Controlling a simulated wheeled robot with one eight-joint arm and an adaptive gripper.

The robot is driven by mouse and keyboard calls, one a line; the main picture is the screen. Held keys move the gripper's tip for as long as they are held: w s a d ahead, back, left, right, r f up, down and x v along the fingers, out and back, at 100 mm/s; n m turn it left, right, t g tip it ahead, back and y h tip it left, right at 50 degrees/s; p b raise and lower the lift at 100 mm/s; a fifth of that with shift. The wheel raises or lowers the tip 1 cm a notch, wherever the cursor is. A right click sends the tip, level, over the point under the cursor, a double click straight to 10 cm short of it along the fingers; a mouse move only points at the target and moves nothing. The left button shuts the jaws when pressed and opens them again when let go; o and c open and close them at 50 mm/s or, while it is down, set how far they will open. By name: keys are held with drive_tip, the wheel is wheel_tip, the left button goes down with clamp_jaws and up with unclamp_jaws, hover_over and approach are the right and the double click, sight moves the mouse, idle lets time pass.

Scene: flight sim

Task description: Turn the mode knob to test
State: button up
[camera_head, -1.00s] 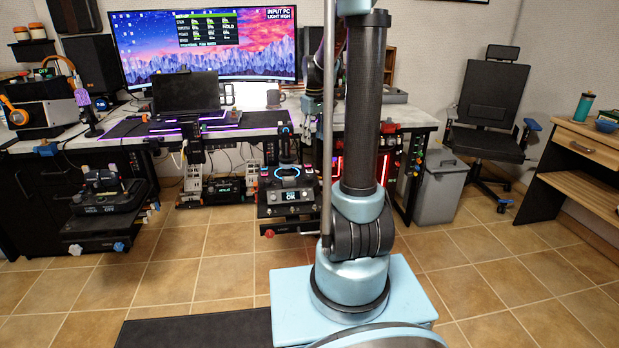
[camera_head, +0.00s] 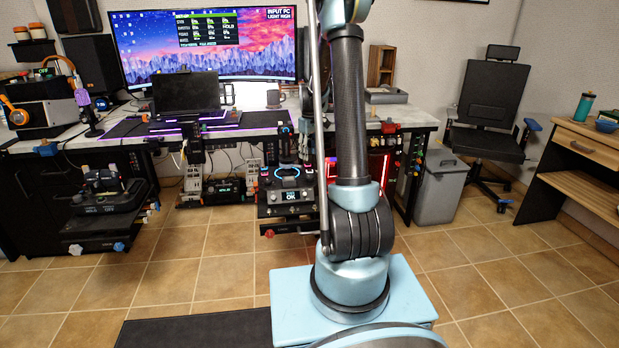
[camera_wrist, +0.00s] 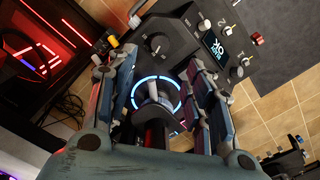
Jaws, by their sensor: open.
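A dark control unit with a lit display (camera_head: 290,197) stands below the desk in the head view. In the wrist view its panel (camera_wrist: 185,38) is seen at a slant, with a round dark knob (camera_wrist: 157,45) left of the display (camera_wrist: 213,46). Small pale knobs (camera_wrist: 228,30) sit around the display. Labels are too small to read, so I cannot tell which is the mode knob. My gripper (camera_wrist: 163,72) is open, its fingers either side of a blue-lit ring (camera_wrist: 157,95) and the stick inside it. I cannot see the fingers touching any knob. In the head view my arm hides most of the gripper.
The desk (camera_head: 405,112) with a monitor (camera_head: 205,48) is above the unit. A red-lit case (camera_head: 375,172) and a grey bin (camera_head: 440,187) stand to the right. Another control unit (camera_head: 100,195) is at left.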

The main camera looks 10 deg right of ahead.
sight(310, 177)
wheel_tip(310, 177, down, 12)
drive_tip(key=shift+r, duration=0.2)
idle(0.4)
drive_tip(key=c, duration=1)
